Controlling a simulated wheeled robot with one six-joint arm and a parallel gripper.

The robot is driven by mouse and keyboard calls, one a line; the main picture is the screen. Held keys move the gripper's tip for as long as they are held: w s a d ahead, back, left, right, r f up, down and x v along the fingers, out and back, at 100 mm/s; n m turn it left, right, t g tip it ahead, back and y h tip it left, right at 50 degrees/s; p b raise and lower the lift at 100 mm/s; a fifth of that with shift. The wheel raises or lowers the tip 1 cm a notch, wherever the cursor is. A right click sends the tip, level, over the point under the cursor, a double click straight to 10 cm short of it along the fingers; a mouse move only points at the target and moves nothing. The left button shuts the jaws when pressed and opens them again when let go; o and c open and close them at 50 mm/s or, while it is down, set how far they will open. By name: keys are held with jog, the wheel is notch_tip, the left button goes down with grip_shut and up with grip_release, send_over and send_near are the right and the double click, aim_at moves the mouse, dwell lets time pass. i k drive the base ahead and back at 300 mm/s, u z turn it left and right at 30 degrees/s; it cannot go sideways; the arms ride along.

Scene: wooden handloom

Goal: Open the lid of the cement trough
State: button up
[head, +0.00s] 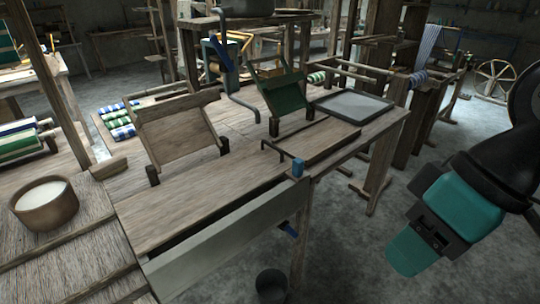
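A long grey, cement-like trough (225,248) runs along the front edge of the wooden bench. A wide wooden board (200,203), seemingly its lid, lies flat behind and above the grey front wall, with a narrow dark gap between them. A thin dark bar handle (283,150) stands near the board's right end. My gripper (406,252), teal and black, hangs over the floor at the right, well apart from the trough and touching nothing. Its fingertips overlap in this view, so their opening is not clear.
A brown bowl with white contents (45,207) stands on the left bench. Two tilted frames, one brown (178,130) and one green (283,95), rise behind the board. A grey tray (353,106) lies at the back right. A dark bucket (271,286) stands on the floor. Floor at right is clear.

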aim_at(150, 218)
jog(key=z, duration=0.4)
jog(key=k, duration=0.2)
jog(key=u, duration=1)
jog(key=i, duration=1.1)
jog(key=z, duration=0.35)
